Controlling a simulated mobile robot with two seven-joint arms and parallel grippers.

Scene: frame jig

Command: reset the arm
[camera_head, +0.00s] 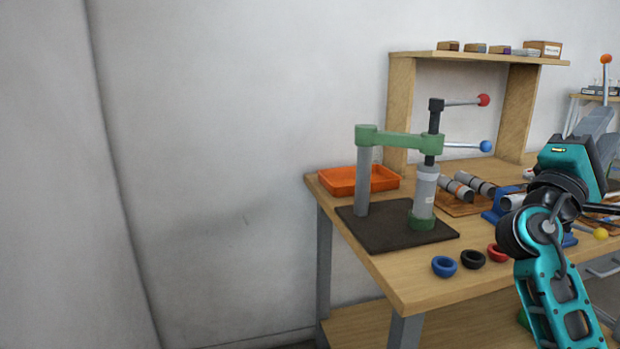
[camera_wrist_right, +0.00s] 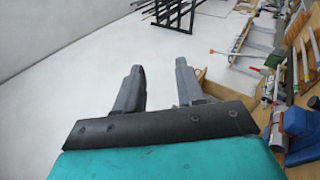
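My right arm, teal and black, rises at the right of the head view, with its gripper (camera_head: 599,122) above the right part of the bench. In the right wrist view the two grey fingers of this gripper (camera_wrist_right: 160,70) stand well apart with nothing between them. My left arm and gripper do not show in either view.
A wooden bench (camera_head: 415,282) carries a green press (camera_head: 399,139) with red and blue handle knobs on a dark plate, an orange tray (camera_head: 349,181), grey cylinders (camera_head: 456,189) and blue (camera_head: 444,267), black (camera_head: 473,259) and red rings. A wooden shelf (camera_head: 470,56) stands behind.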

